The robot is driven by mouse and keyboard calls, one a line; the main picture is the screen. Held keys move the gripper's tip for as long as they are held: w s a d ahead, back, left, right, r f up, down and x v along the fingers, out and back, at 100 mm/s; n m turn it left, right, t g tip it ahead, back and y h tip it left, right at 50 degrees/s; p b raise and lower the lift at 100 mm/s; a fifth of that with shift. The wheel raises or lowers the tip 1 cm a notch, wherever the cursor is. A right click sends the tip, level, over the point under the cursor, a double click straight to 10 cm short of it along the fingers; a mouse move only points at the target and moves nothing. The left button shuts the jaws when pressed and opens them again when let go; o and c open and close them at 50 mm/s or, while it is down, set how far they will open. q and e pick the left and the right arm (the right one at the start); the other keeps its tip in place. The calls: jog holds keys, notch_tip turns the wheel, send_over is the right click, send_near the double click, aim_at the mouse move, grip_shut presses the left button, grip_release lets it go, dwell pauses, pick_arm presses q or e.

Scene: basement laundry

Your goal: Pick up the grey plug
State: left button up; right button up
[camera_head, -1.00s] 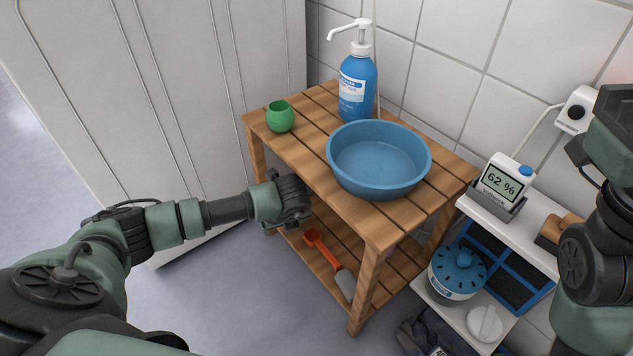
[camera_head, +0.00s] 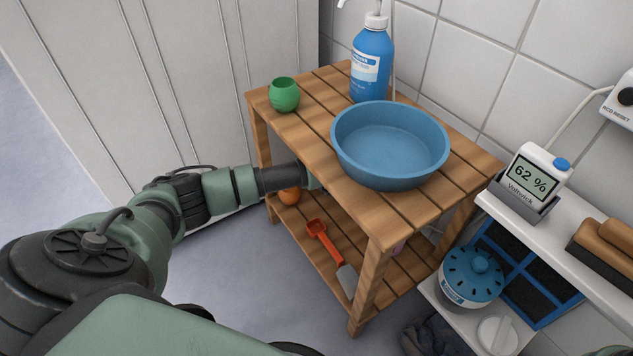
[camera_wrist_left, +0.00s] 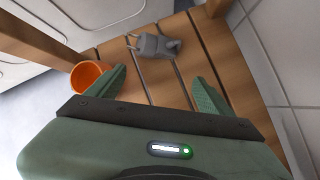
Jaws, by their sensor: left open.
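The grey plug (camera_wrist_left: 156,46) lies on the slatted wooden lower shelf (camera_wrist_left: 187,62) in the left wrist view, its two pins pointing left. My left gripper (camera_wrist_left: 160,88) is open and empty, its green fingers apart, with the plug ahead of and between them, not touching either finger. In the head view my left arm reaches under the table's top, and the gripper and plug are hidden there. My right gripper does not show.
An orange cup (camera_wrist_left: 88,77) stands close to the left finger; it also shows in the head view (camera_head: 289,196). Above are a blue basin (camera_head: 389,145), green cup (camera_head: 284,95) and pump bottle (camera_head: 370,65).

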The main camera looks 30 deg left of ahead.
pick_arm(q)
jog(key=w+a+b, duration=0.3)
jog(key=a, duration=0.1)
jog(key=shift+w+f+b, duration=0.1)
jog(key=shift+f+b, duration=0.15)
jog(key=shift+b, duration=0.1)
jog(key=shift+w+a+f+b, duration=0.15)
jog(key=shift+f+b, duration=0.1)
jog(key=shift+b, duration=0.3)
jog(key=c, duration=1.2)
